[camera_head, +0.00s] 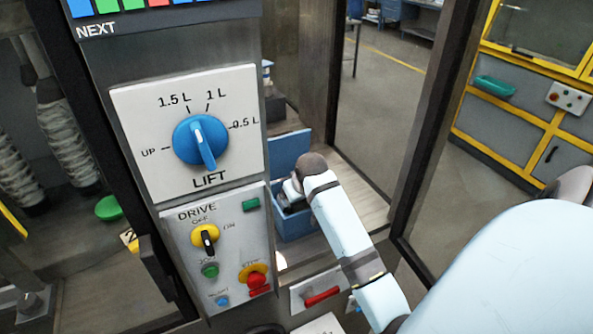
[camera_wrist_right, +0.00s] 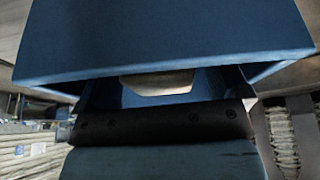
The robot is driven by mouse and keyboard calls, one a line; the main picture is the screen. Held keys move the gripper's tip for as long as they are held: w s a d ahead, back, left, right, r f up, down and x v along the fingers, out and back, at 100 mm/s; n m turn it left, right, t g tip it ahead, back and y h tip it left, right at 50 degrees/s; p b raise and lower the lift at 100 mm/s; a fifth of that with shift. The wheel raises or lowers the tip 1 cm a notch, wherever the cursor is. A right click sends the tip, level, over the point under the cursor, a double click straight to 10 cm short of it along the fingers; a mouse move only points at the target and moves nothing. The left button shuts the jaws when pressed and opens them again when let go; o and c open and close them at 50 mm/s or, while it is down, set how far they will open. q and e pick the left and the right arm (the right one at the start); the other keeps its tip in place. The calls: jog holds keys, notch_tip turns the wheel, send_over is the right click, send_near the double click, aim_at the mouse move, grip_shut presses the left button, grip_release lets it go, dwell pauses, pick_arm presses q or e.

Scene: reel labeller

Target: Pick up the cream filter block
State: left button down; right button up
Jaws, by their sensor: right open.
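A blue open box (camera_head: 293,226) stands behind the control panel in the head view, its lid (camera_head: 287,150) raised. My right arm reaches over it from the right. My right gripper (camera_head: 289,192) is at the box opening, partly hidden by my wrist and the panel edge, and open. In the right wrist view a cream block (camera_wrist_right: 158,83) shows inside the blue box (camera_wrist_right: 165,45), largely hidden by the box's wall; I take it for the filter block. I see no contact between gripper and block. My left gripper is not in view.
The panel with the blue lift dial (camera_head: 201,140) and red stop button (camera_head: 254,279) stands close left of my arm. A red handle (camera_head: 322,297) lies below the box. A dark post (camera_head: 437,110) rises at right. A green bowl (camera_head: 108,208) sits at left.

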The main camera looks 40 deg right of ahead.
jog(key=shift+x, duration=0.95)
jog(key=shift+r, duration=0.1)
jog(key=c, duration=1)
